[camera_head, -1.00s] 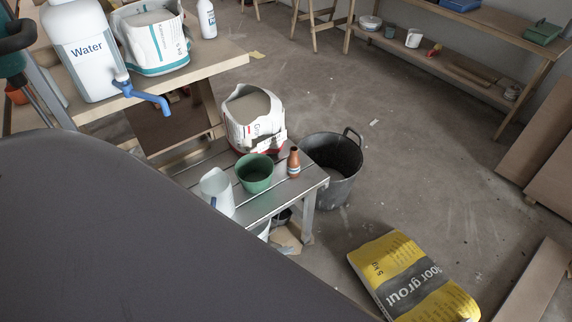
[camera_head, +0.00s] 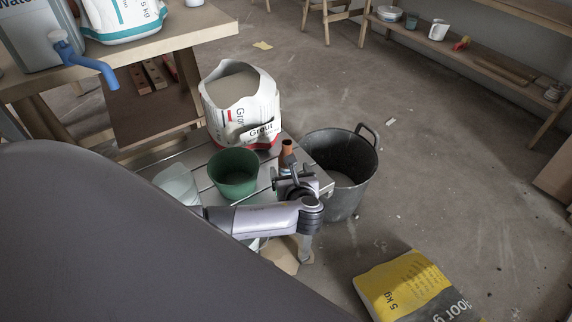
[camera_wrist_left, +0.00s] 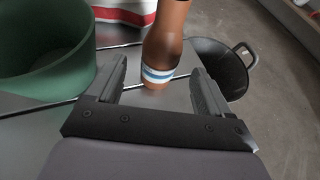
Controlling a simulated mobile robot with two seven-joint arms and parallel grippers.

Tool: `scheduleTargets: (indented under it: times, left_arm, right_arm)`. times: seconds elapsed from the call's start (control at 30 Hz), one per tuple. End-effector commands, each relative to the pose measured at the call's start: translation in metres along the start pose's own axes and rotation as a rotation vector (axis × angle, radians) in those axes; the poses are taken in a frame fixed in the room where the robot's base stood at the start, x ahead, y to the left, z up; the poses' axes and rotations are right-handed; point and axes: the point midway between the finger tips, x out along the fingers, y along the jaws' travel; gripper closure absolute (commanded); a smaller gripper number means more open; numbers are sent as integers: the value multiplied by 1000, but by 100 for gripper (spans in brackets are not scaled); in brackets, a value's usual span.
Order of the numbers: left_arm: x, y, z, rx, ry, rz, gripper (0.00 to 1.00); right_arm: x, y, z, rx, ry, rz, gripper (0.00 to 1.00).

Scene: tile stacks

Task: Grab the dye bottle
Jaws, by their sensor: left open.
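The dye bottle (camera_head: 287,149) is a small reddish-brown bottle standing on the grey slatted bench (camera_head: 196,158), right of a green pot (camera_head: 234,172). In the head view my left gripper (camera_head: 289,176) is in front of it and hides its lower part. In the left wrist view the bottle (camera_wrist_left: 166,38) shows a white and blue band and lies just ahead, between the lines of the two open fingers (camera_wrist_left: 160,70). I cannot tell whether the fingers touch it. My right gripper is not in view.
A torn grout bag (camera_head: 240,105) stands behind the green pot, and a white jug (camera_head: 176,184) is left of it. A black bucket (camera_head: 345,190) stands on the floor right of the bench. A yellow bag (camera_head: 405,285) lies on the floor.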

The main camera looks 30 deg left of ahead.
Motion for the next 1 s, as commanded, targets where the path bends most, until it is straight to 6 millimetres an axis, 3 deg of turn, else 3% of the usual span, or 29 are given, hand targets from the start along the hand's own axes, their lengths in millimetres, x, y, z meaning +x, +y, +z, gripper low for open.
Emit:
scheduleTargets:
  times: [0.27,0.4,0.67,0.7,0.87,1.0]
  left_arm:
    - [39,1,-10,-4,1,1,20]
    - [54,1,-8,-4,3,-1,20]
    - [57,1,-7,-5,6,-2,20]
    - [57,1,-7,-5,6,-2,23]
    - [57,1,-7,-5,6,-2,75]
    - [57,1,-7,-5,5,-2,78]
  right_arm:
    - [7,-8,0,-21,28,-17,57]
    - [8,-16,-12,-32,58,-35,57]
    - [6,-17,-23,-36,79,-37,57]
    - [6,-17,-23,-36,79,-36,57]
    - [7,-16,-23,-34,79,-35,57]
    - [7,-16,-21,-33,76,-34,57]
